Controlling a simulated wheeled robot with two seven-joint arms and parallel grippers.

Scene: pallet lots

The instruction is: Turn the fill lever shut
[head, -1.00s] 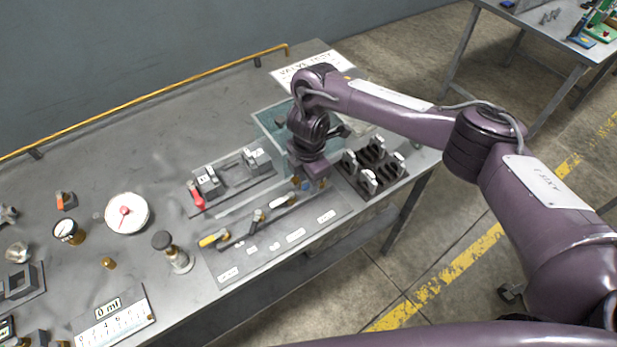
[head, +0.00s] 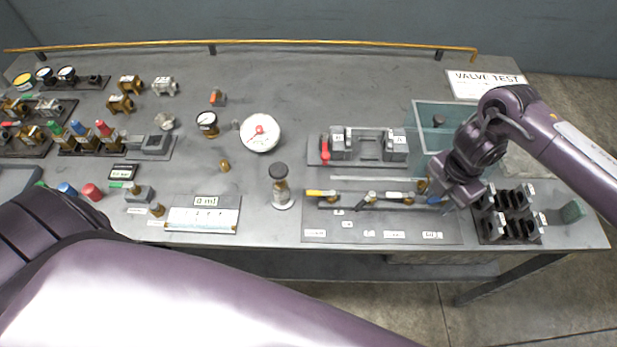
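My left gripper is out of view.
A clamp fixture with a red lever (head: 325,150) stands behind the panel. A plunger-topped fitting (head: 281,187) is left of it, a dial gauge (head: 260,133) farther back. A black rack (head: 508,215) stands close right of my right gripper. A rail (head: 330,42) runs along the back edge.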

